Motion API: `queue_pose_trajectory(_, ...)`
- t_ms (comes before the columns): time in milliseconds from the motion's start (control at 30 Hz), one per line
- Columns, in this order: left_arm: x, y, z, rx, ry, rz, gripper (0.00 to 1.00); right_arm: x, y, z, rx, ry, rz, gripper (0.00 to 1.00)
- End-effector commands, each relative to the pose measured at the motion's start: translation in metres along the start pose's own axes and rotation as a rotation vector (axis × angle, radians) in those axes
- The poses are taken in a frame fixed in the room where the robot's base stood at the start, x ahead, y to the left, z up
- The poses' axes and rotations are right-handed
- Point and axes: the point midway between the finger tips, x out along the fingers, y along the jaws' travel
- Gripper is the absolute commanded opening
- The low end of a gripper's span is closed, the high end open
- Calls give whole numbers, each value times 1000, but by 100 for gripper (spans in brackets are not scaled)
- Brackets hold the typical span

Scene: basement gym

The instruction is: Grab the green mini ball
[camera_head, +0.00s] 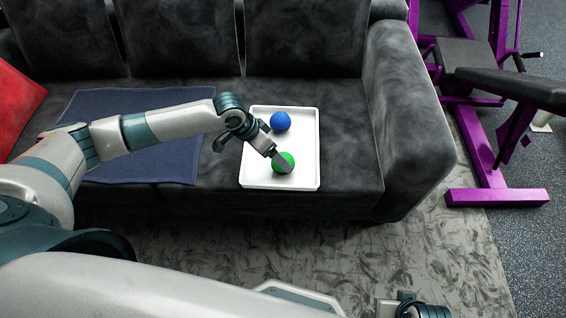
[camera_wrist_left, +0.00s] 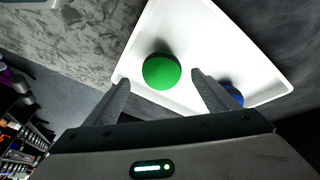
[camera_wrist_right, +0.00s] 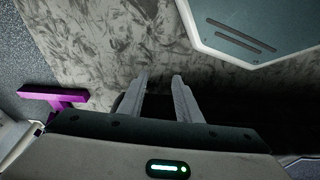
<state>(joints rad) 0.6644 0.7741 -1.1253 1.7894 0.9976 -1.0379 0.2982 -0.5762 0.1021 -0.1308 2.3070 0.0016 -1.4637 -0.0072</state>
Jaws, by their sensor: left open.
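The green mini ball (camera_head: 281,165) lies in a white tray (camera_head: 250,150) on the dark sofa. My left gripper (camera_head: 283,160) is over it, and a finger covers part of the ball in the head view. In the left wrist view the green ball (camera_wrist_left: 161,71) shows whole, just ahead of the gap between the open fingers (camera_wrist_left: 160,82). The fingers do not grip it; whether one touches it I cannot tell. My right gripper (camera_wrist_right: 161,76) is empty over the floor, its fingers apart with a narrow gap.
A blue ball (camera_head: 280,121) lies in the same tray behind the green one; a left finger partly hides it in the left wrist view (camera_wrist_left: 234,94). The sofa armrest (camera_head: 410,130) rises right of the tray. A purple exercise machine (camera_head: 490,185) stands farther right.

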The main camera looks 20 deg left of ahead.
Motion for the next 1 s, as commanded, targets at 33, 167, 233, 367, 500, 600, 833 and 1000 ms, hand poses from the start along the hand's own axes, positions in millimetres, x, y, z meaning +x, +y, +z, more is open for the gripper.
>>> queue_pose_trajectory(33,6,0,0,0,0,1,79,2,0,0,0,2,-1,31)
queue_pose_trajectory(167,23,-3,-1,0,-1,0,79,4,-2,-2,-2,12,-6,31)
queue_pose_trajectory(233,32,-3,-1,1,0,1,79,5,-4,-4,-3,21,-10,31)
queue_pose_trajectory(367,42,-3,-1,1,0,0,79,4,-7,-8,-6,41,-17,31)
queue_pose_trajectory(500,44,-3,-1,1,0,-1,79,2,-9,-9,-8,46,-20,31)
queue_pose_trajectory(600,44,-3,-1,1,0,-1,79,2,-9,-8,-8,45,-20,31)
queue_pose_trajectory(833,44,-3,-1,1,0,0,79,2,-7,-7,-6,42,-17,31)
queue_pose_trajectory(1000,44,-3,-1,1,0,0,50,3,-6,-6,-5,40,-14,31)
